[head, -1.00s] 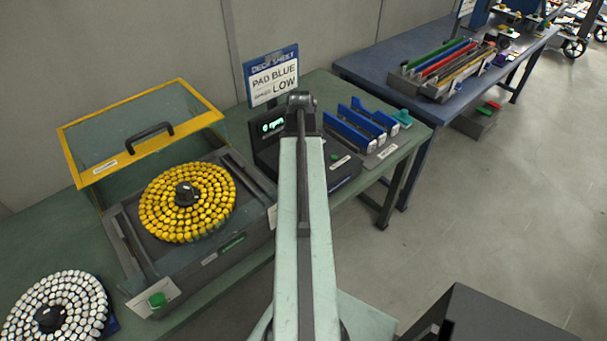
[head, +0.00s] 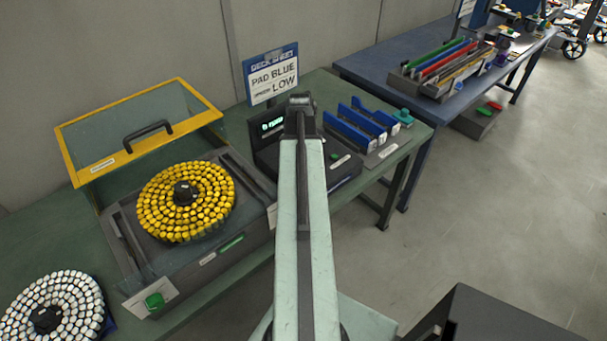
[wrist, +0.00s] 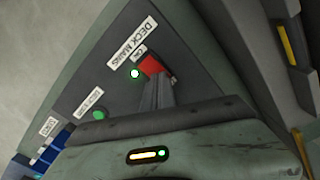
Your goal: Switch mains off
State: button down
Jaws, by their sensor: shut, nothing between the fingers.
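In the wrist view a grey panel carries a label reading "DECK MAINS" (wrist: 132,43). A red switch (wrist: 151,66) sits just below the label, with a lit green lamp (wrist: 135,74) beside it. My gripper (wrist: 156,82) is shut and empty, its fingertips right at the red switch's lower edge. I cannot tell whether they touch it; they hide part of it. In the head view the black box with a lit green display (head: 271,125) is partly behind my arm, and the red switch is hidden there.
A green button (wrist: 98,115) is farther left on the panel. The turntable with yellow pieces (head: 165,220) has its yellow-framed lid (head: 75,149) raised. A sign (head: 272,78) reads "PAD BLUE" and "LOW". Blue pads (head: 350,130) stand in a rack on the right. Open floor lies farther right.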

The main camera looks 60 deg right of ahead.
notch_tip(320, 180, up, 7)
jog(key=p, duration=0.7)
jog(key=shift+f, duration=0.1)
dwell(0.4)
